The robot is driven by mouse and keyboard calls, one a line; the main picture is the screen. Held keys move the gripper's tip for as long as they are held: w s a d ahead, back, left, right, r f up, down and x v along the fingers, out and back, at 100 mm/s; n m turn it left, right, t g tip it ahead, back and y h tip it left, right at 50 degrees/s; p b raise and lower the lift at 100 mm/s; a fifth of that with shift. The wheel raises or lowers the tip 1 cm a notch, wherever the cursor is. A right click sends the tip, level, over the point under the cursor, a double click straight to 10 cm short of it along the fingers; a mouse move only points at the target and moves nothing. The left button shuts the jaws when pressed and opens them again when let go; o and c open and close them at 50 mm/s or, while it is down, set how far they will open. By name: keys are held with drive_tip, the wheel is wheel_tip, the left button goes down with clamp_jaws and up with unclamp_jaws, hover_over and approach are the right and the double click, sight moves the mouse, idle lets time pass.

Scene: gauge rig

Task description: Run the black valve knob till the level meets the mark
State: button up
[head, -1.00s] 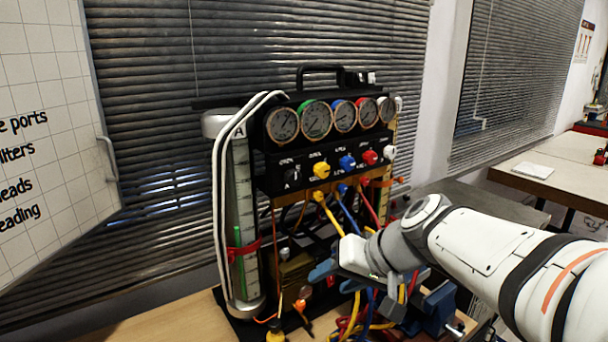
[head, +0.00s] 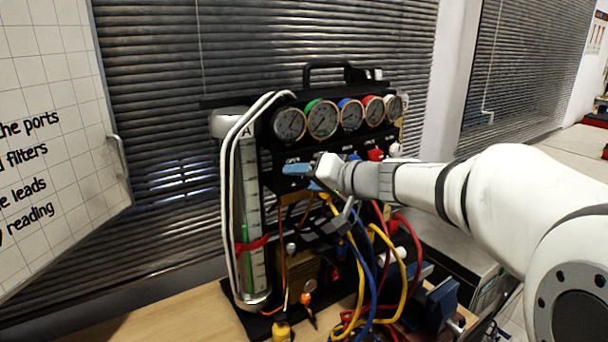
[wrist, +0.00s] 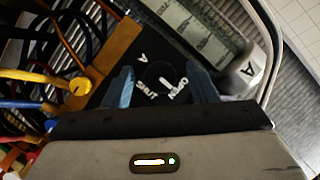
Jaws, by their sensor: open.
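The black valve knob (wrist: 157,74) sits on the dark panel among the white words SHUT and OPEN, with a pale pointer line on it. In the wrist view my gripper (wrist: 162,88) is open, with one blue finger on each side of the knob; contact cannot be told. In the head view my gripper (head: 297,171) is at the panel's left end and hides the knob. The upright sight tube (head: 253,200), labelled A, stands left of the panel. A green column (head: 245,232) shows in it, its top a little above a red band (head: 250,245).
A row of several round gauges (head: 322,119) runs above the panel. Yellow, blue and red hoses (head: 402,265) hang below my arm. White tubing (head: 228,190) loops beside the sight tube.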

drive_tip(key=shift+w+a+f, duration=0.15)
drive_tip(key=shift+w+a, duration=0.15)
drive_tip(key=shift+a, duration=0.1)
drive_tip(key=shift+c, duration=0.2)
drive_tip(key=shift+f, duration=0.1)
drive_tip(key=c, duration=0.9)
